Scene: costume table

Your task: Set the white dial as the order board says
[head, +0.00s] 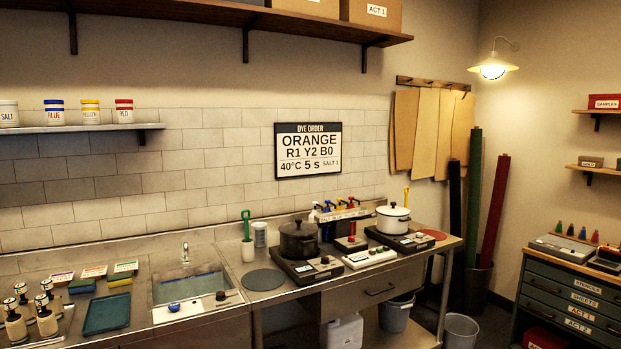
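The order board (308,151) hangs on the tiled wall and reads "DYE ORDER, ORANGE, R1 Y2 B0, 40°C 5 s, SALT 1". A white pot (392,219) stands on the right dark hotplate (399,239), whose front has a small display and controls. A dark pot (298,238) stands on the left hotplate (307,270). A white control panel (369,257) lies between the hotplates. Which one is the white dial, and any dial setting, I cannot tell. Neither gripper is in view.
A sink (188,286) is left of the hotplates, with a blue-green tray (107,314) and several pump bottles (46,318) further left. A round grey mat (264,279) lies on free counter. Buckets (460,331) stand on the floor at right.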

